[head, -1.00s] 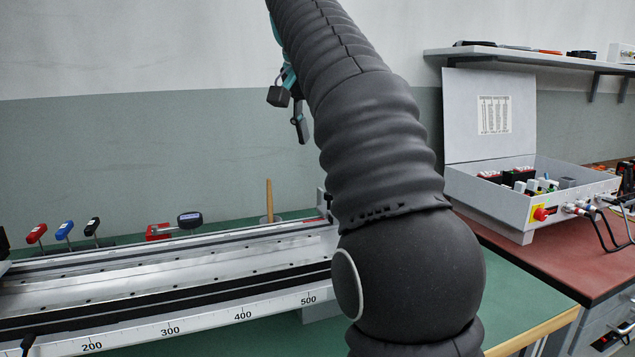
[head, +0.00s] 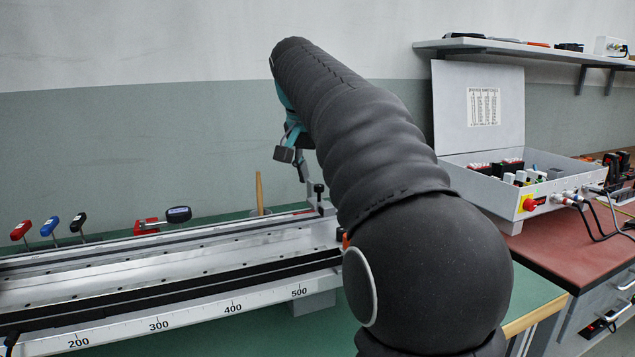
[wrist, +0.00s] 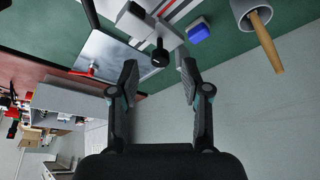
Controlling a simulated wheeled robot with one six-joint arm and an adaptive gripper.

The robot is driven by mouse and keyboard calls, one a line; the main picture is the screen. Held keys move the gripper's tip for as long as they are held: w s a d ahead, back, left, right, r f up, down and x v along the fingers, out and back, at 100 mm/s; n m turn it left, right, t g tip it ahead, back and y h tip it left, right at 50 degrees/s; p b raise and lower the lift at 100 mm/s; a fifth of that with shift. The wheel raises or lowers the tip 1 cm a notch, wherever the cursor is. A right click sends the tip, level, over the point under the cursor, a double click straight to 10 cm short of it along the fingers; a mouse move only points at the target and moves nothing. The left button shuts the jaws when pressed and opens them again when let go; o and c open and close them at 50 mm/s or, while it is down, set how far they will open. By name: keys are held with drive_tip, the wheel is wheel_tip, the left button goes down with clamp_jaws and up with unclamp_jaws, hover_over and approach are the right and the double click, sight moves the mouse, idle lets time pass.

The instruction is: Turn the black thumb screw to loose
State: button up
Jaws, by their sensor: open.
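The black thumb screw (wrist: 160,55) stands at the end of the metal gantry rail, between and just beyond my fingertips in the wrist view. In the head view a black-topped thumb screw (head: 319,188) stands upright at the rail's far right end. My gripper (wrist: 158,74) is open and empty, with one finger on each side of the screw in the wrist view and no clear contact. In the head view my gripper (head: 296,160) is partly hidden behind my arm, a little above and left of that screw. The gantry rail (head: 180,262) lies across the green bench.
A wooden handle (head: 259,190) stands in a cup behind the rail. A grey control box (head: 480,200) stands on the right bench. A blue block (wrist: 198,31) is near the screw.

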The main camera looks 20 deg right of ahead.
drive_tip(key=shift+x, duration=0.9)
clamp_jaws()
